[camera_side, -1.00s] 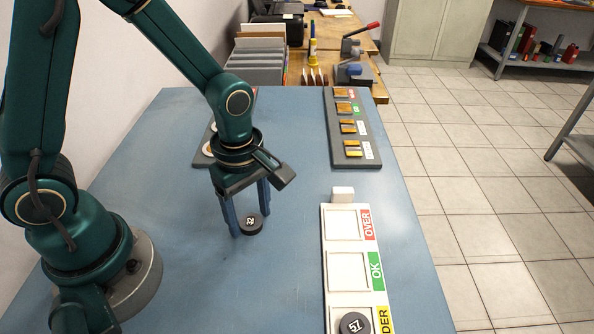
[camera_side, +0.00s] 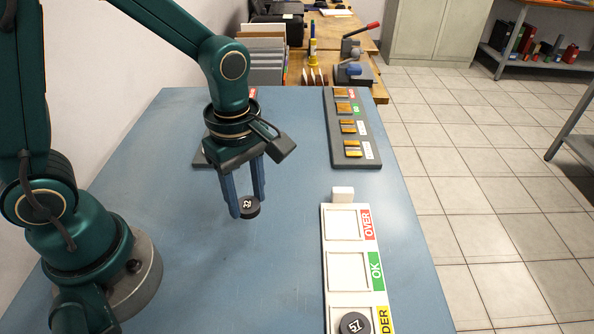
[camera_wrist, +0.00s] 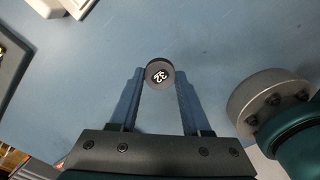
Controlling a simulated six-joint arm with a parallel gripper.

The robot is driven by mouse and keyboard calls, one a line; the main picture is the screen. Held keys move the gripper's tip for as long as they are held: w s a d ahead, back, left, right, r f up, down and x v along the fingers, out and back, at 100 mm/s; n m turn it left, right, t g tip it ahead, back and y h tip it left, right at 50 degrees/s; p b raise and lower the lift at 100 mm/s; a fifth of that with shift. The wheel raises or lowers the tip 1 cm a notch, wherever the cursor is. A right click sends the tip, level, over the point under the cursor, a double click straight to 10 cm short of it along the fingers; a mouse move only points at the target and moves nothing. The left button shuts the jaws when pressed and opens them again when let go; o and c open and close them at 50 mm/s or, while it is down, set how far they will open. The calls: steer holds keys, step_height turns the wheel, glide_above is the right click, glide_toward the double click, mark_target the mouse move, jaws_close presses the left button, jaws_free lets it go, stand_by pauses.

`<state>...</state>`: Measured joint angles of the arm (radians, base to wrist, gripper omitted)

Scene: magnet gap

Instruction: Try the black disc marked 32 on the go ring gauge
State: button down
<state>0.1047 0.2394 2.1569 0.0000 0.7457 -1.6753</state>
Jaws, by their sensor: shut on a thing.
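The black disc marked 32 (camera_wrist: 159,72) is held between the fingertips of my gripper (camera_wrist: 158,78) in the wrist view. In the side view the disc (camera_side: 249,207) is at the fingertips of my gripper (camera_side: 248,205), above the blue table. My gripper is shut on it. A dark board (camera_side: 200,158) lies behind my gripper and is largely hidden by it. I cannot make out the go ring gauge there.
A white sorting tray (camera_side: 326,250) has OVER, OK and a partly cut-off DER label; a black disc marked 57 (camera_side: 354,324) sits in its front compartment. A grey rack (camera_side: 370,120) holds several brass-coloured pieces. A small white block (camera_side: 342,194) stands behind the tray. Mid-table is clear.

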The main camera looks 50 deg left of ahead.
steer(key=shift+r, duration=0.3)
steer(key=w+a+r+n, duration=0.1)
steer(key=w+a+n, duration=0.1)
steer(key=a, duration=0.4)
steer(key=w+a+n, duration=0.2)
steer(key=w+a, duration=0.1)
steer(key=a, duration=0.4)
steer(key=w+a+r+n, duration=0.1)
steer(key=w+a, duration=0.1)
steer(key=a, duration=0.5)
steer(key=shift+w+a+r+n, duration=0.2)
steer(key=shift+a+r+n, duration=0.1)
steer(key=shift+n, duration=0.1)
steer(key=shift+s+a+f, duration=0.1)
steer(key=shift+s+a, duration=0.15)
steer(key=shift+a, duration=0.05)
steer(key=shift+f, duration=0.15)
